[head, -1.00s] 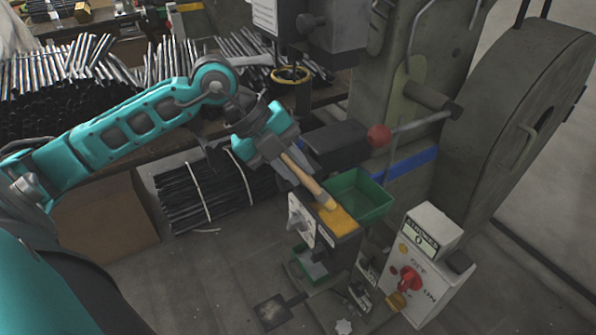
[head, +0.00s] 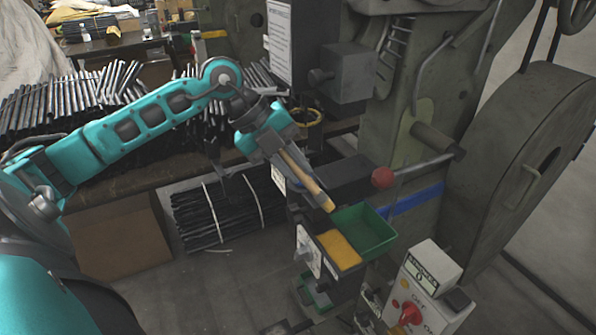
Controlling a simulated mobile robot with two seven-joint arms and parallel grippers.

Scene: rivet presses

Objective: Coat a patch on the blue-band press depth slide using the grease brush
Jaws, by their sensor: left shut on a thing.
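My left gripper (head: 276,150) is shut on the wooden handle of the grease brush (head: 306,179). The brush slants down to the right, and its tip is above the yellow-filled tray (head: 338,249), apart from it as far as I can tell. The press with a blue band (head: 412,200) stands at the centre right. I cannot tell which of its parts is the depth slide; a grey block (head: 345,76) sits on its upper front. My right gripper is not in view.
A green bin (head: 363,230) sits beside the yellow-filled tray. A red ball knob (head: 382,178) sticks out from the press. A control box (head: 418,290) with a red switch stands at lower right. Bundled dark rods (head: 217,211) lie on the floor at left.

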